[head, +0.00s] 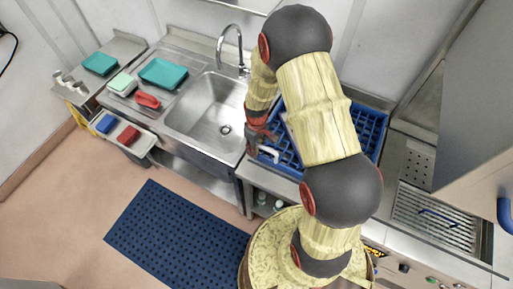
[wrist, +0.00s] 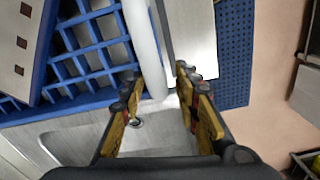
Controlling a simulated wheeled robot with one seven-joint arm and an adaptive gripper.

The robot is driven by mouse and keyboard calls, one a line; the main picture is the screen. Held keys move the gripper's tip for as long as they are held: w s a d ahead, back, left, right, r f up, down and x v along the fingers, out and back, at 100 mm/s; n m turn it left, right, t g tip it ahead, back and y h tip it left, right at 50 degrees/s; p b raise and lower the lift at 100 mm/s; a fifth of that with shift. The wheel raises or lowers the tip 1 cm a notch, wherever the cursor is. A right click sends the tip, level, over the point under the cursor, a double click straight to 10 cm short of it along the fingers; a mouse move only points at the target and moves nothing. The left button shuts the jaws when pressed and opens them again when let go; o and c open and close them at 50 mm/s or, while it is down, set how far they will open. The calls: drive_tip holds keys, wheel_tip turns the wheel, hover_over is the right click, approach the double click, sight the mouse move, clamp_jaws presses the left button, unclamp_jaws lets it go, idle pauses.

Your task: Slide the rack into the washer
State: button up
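The blue rack (head: 371,140) sits on the steel counter between the sink and the washer, partly hidden behind my arm. Its lattice (wrist: 90,50) fills the upper left of the wrist view. A white bar (wrist: 143,40) runs along the rack's edge; its end also shows in the head view (head: 268,154). My gripper (wrist: 158,88) is at the rack's left edge. Its fingers are apart, with the bar's end between or just beyond them, nearer the left finger; I cannot tell if they touch. The washer (head: 430,200) stands at the right, with a slatted bed and a blue spray arm.
A sink (head: 210,105) with a tap lies left of the rack. Teal trays (head: 163,74) and sponges stand farther left. The washer's grey hood (head: 460,130) is raised, with a blue handle (head: 504,214). A blue mat (head: 175,225) lies on the floor.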

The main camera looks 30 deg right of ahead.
drive_tip(key=c, duration=0.8)
drive_tip(key=shift+s, duration=0.1)
clamp_jaws()
